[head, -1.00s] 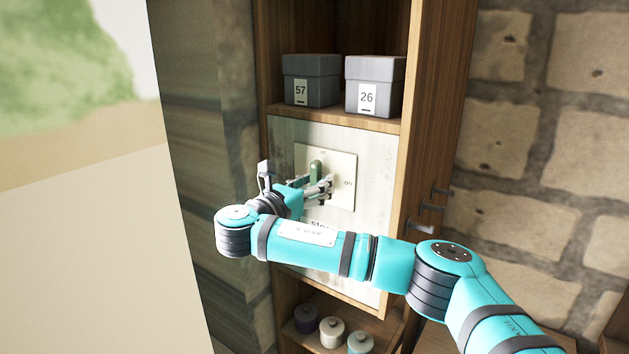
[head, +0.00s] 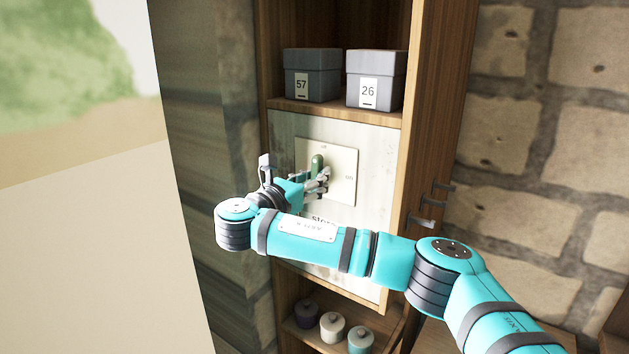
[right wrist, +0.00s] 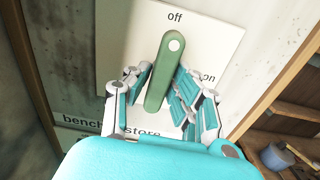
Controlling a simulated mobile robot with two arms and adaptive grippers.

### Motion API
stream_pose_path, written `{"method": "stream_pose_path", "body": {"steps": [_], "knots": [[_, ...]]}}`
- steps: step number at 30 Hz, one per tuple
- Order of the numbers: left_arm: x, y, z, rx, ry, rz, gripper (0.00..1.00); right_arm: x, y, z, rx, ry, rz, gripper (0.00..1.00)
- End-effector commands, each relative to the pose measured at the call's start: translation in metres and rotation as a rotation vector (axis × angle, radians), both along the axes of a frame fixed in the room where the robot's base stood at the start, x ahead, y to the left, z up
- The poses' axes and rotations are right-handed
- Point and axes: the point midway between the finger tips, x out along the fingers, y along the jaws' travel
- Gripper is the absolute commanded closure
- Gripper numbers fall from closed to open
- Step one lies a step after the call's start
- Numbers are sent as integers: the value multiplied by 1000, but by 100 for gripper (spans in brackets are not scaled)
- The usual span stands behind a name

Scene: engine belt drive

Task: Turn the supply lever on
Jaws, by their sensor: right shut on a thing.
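The supply lever is a green handle (head: 317,162) on a cream square plate (head: 343,160) set in a pale cabinet panel. In the right wrist view the lever (right wrist: 163,75) has its free end, with a pale dot, toward the word "off"; the word "on" is to its right. My right gripper (head: 315,178) has its fingers on both sides of the lever and is shut on it; the right wrist view also shows the gripper (right wrist: 163,80) there. My left gripper is not in view.
Two grey boxes, numbered 57 (head: 312,76) and 26 (head: 376,80), stand on the shelf above the panel. Lidded jars (head: 332,327) stand on the shelf below. A wooden cabinet side with dark handles (head: 422,221) is to the right, before a stone wall (head: 540,130).

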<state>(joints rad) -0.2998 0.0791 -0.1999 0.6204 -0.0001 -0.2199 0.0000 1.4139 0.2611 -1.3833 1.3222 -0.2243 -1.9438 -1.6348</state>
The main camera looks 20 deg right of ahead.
Motion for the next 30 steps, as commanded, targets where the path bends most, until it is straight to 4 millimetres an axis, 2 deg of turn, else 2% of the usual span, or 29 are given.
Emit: {"method": "stream_pose_path", "body": {"steps": [9, 30], "knots": [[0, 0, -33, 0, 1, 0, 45, 1, 1, -7, 135, -170, 0, 100], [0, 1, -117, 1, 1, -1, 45, 3, 2, -5, 544, -694, -1, 100]]}}
